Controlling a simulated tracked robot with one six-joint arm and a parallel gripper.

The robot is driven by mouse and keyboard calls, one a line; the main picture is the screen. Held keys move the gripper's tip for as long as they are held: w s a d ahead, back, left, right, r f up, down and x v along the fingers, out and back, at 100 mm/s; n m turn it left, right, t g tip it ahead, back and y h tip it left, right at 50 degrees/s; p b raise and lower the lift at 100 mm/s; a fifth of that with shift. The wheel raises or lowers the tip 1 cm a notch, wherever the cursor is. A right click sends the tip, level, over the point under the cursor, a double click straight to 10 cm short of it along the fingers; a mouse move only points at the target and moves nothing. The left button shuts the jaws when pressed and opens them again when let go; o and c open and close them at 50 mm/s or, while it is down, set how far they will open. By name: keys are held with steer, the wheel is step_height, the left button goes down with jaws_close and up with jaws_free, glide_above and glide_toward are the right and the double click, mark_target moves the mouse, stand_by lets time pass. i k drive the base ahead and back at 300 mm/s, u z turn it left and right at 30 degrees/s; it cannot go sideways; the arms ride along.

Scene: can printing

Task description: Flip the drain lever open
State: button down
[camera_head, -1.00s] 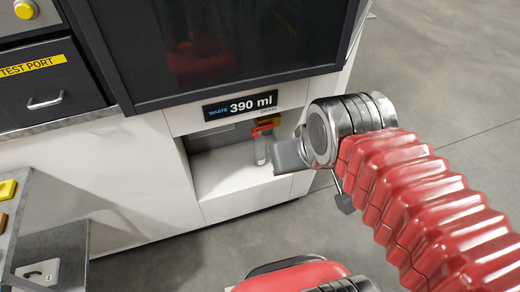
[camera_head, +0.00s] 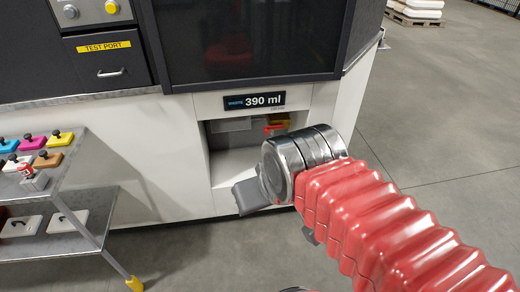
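The drain lever (camera_head: 275,128) is a small red handle inside the recess of the white machine, below the "WASTE 390 ml" display (camera_head: 255,101). My wrist hides the lower right part of the recess and whatever stands under the lever.
A metal cart (camera_head: 58,187) with several coloured knobbed blocks stands at the left, near the machine. A drawer marked "TEST PORT" (camera_head: 108,64) is at the upper left. The grey floor (camera_head: 440,130) is open at the right. A pallet with sacks (camera_head: 412,14) is far back.

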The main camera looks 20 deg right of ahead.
mark_target(265, 128)
steer(key=u, duration=0.15)
steer(key=k, duration=0.45)
steer(key=u, duration=0.5)
steer(key=i, duration=1.25)
steer(key=z, duration=0.55)
steer(key=i, duration=0.95)
steer(key=z, duration=0.6)
